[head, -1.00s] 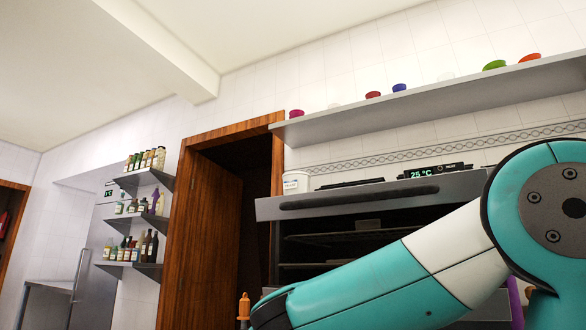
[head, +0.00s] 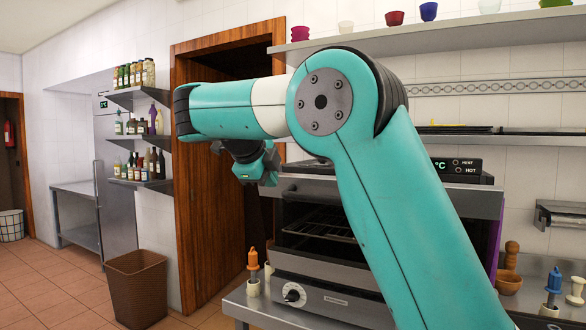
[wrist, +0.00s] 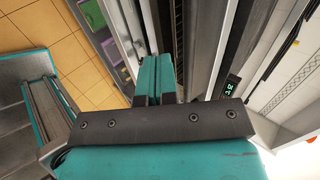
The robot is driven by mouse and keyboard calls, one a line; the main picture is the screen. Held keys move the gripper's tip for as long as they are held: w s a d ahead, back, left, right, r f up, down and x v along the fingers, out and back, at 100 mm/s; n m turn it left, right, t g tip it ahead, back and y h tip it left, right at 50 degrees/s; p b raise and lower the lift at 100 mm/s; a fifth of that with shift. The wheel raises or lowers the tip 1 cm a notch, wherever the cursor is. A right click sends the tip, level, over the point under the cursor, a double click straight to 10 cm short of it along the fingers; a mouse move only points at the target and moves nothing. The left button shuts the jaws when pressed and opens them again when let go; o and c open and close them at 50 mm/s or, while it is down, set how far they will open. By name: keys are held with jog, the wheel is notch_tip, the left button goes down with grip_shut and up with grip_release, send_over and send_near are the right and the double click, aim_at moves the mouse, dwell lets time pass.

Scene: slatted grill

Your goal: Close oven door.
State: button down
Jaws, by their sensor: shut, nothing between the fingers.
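The oven (head: 335,280) stands on the counter in the head view, its dark inside and wire rack showing. Its door (head: 475,200) appears open, as a grey panel with a dark handle sticking out along the top of the opening. My arm hides much of the door and the oven's right part. My gripper (head: 268,172) hangs left of the oven, near the door's left end. In the wrist view my gripper's teal fingers (wrist: 154,75) are together and empty, with grey panels of the oven close on the right. I cannot tell whether they touch.
A knob (head: 293,294) is on the oven's lower front. A brown basket (head: 137,288) stands on the floor at left. Wall shelves (head: 140,140) hold bottles and jars.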

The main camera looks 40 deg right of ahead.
jog(key=p, duration=0.4)
send_near(293, 195)
jog(key=shift+m, duration=0.3)
jog(key=d+f, duration=0.2)
jog(key=f, duration=0.1)
jog(key=d+f, duration=0.2)
jog(key=shift+w+f, duration=0.2)
jog(key=shift+f, duration=0.05)
jog(key=shift+w+d+f, duration=0.2)
jog(key=shift+w+d, duration=0.05)
jog(key=shift+d, duration=0.2)
